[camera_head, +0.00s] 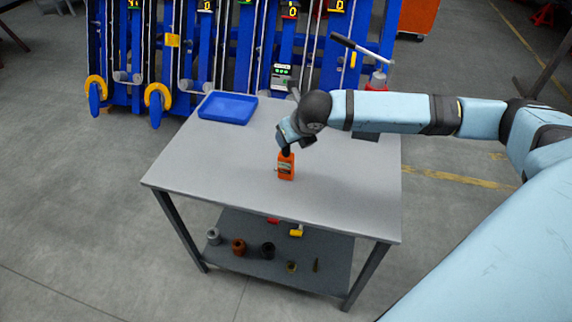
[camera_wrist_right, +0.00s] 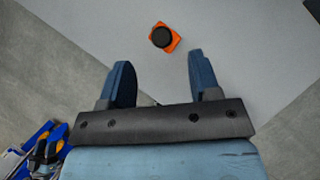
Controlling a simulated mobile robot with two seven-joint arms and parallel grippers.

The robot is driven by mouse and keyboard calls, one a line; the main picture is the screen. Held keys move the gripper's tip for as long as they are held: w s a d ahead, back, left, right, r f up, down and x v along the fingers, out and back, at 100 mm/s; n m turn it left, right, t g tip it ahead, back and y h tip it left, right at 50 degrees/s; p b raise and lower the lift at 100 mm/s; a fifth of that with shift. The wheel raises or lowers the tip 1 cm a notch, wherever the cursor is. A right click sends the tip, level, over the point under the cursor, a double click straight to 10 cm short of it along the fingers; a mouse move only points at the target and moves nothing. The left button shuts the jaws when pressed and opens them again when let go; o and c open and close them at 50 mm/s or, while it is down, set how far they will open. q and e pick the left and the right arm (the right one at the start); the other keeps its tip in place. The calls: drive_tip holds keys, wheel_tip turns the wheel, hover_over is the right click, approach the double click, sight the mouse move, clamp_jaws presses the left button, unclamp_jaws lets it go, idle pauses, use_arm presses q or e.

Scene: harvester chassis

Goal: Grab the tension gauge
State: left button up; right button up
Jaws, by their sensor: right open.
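An orange, boxy object (camera_head: 286,167) with a round black top stands upright on the grey table. From above, its black top (camera_wrist_right: 161,37) shows beyond my fingertips, between their lines. A small device with a green display (camera_head: 281,74) is at the table's far edge; I cannot tell for certain which of the two is the tension gauge. My right gripper (camera_head: 295,141) is just above and behind the orange object. In the wrist view it (camera_wrist_right: 162,70) is open with nothing between its fingers. My left gripper is not in view.
The table (camera_head: 225,170) is mostly clear. A blue tray (camera_head: 228,108) lies at its back left. A red extinguisher-like object (camera_head: 377,80) is at the back right. Several small parts stand on the lower shelf (camera_head: 325,262). Blue racks (camera_head: 240,50) stand behind the table.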

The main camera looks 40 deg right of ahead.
sight(286, 160)
drive_tip(key=x, duration=0.8)
drive_tip(key=shift+w+d+f, duration=0.1)
drive_tip(key=shift+f, duration=0.2)
clamp_jaws()
